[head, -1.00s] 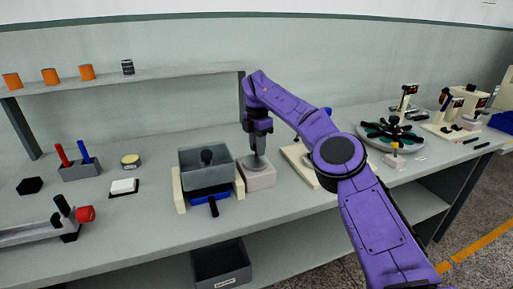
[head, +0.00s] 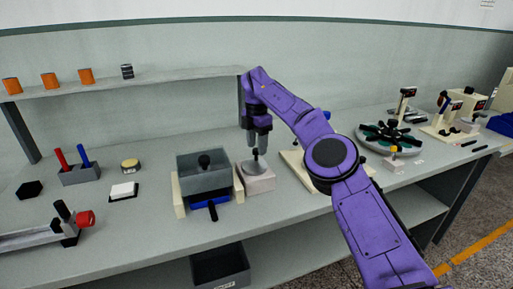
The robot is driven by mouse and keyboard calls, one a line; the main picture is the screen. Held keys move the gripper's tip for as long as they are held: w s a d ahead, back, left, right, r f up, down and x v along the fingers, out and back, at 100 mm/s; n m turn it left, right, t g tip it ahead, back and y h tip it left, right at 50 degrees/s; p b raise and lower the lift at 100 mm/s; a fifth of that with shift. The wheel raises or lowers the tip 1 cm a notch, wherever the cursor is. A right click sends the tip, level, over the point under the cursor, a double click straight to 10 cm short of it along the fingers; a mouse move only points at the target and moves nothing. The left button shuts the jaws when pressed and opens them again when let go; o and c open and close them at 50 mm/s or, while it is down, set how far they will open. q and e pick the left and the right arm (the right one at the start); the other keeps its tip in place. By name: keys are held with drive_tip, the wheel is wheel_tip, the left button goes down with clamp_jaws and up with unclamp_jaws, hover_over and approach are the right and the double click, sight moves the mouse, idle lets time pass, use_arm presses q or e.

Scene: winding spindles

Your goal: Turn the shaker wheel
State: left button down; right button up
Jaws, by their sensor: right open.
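The shaker wheel appears to be the grey disc (head: 253,168) with a short upright handle (head: 256,156), on top of a pale pinkish block. Beside it on the left, a grey open box (head: 203,181) with a dark knob inside sits between cream rails. My right gripper (head: 258,148) points down just above the disc, its two fingers apart around or just over the handle's top. I cannot tell whether they touch it. My left gripper is not in view.
A blue part with a black handle (head: 212,210) sticks out in front of the grey box. A cream board (head: 296,166) lies right of the block, partly behind my arm. A rack with red and blue handles (head: 80,175) stands left. Bare bench lies in front.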

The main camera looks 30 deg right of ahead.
sight(256, 149)
wheel_tip(256, 149, up, 7)
drive_tip(key=p, duration=0.4)
drive_tip(key=shift+a+r+p, duration=0.1)
drive_tip(key=shift+r+p, duration=0.05)
drive_tip(key=shift+p, duration=0.15)
drive_tip(key=shift+r+p, duration=0.3)
drive_tip(key=shift+p, duration=0.05)
